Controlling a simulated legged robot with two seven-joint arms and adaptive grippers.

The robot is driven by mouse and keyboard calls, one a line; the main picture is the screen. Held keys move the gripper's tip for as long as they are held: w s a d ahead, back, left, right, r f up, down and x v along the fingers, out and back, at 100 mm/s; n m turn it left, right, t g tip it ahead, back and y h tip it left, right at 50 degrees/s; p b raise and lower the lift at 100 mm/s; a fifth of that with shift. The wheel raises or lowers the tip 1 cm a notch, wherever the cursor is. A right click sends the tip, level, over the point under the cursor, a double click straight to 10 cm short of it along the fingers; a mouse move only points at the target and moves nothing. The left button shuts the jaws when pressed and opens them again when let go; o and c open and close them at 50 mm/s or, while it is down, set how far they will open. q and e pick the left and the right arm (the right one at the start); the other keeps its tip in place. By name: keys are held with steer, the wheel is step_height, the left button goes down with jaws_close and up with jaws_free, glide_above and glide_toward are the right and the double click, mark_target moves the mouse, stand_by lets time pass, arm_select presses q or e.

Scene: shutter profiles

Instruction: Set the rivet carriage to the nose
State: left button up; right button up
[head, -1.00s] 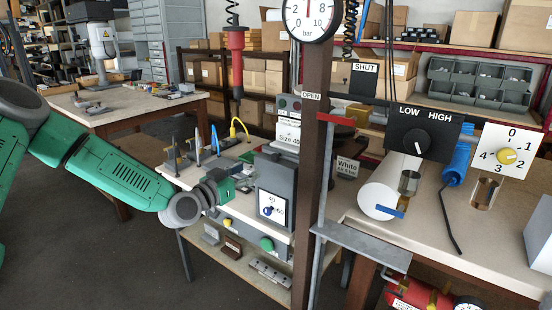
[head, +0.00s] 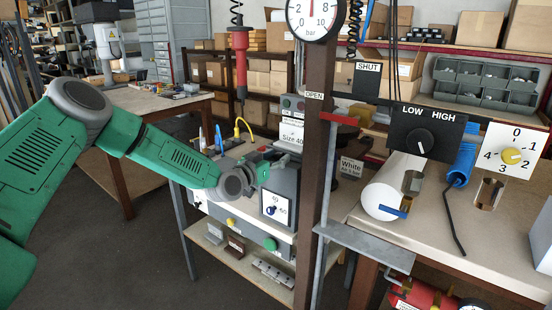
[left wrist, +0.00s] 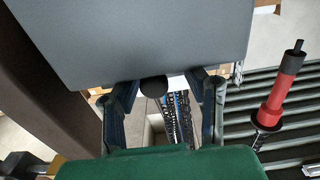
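A grey machine housing (head: 285,190) stands on the bench with a dial plate (head: 275,208) and a blue knob on its front. My left gripper (head: 266,163) is at the top of this housing, with its fingers partly hidden. In the left wrist view the gripper (left wrist: 163,92) has its two dark fingers apart. A dark round knob (left wrist: 153,87) shows between the fingertips, below the edge of a grey body (left wrist: 140,35). I cannot tell whether the fingers touch it. I cannot clearly make out which part is the rivet carriage or its nose. My right gripper is not in view.
A brown post (head: 316,150) with a gauge (head: 315,18) stands right of the machine. A red tool (head: 240,62) hangs behind. A green button (head: 270,244) and a yellow one (head: 231,222) sit on the bench front. Switch panels (head: 427,132) are on the right.

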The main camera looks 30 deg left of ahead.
mark_target(282, 154)
arm_select(q)
steer(key=shift+d, duration=0.25)
steer(key=c, duration=0.7)
steer(key=shift+d+r, duration=0.1)
steer(key=shift+d, duration=0.1)
jaws_close()
steer(key=w+b, duration=0.4)
steer(key=w, duration=0.1)
steer(key=shift+f, duration=0.2)
steer(key=shift+w+r, duration=0.15)
steer(key=shift+w, duration=0.05)
steer(key=shift+r, duration=0.1)
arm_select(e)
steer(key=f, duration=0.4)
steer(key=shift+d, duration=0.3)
arm_select(q)
steer(key=o, duration=1)
jaws_free()
steer(key=shift+a, duration=0.1)
steer(key=shift+c, duration=0.2)
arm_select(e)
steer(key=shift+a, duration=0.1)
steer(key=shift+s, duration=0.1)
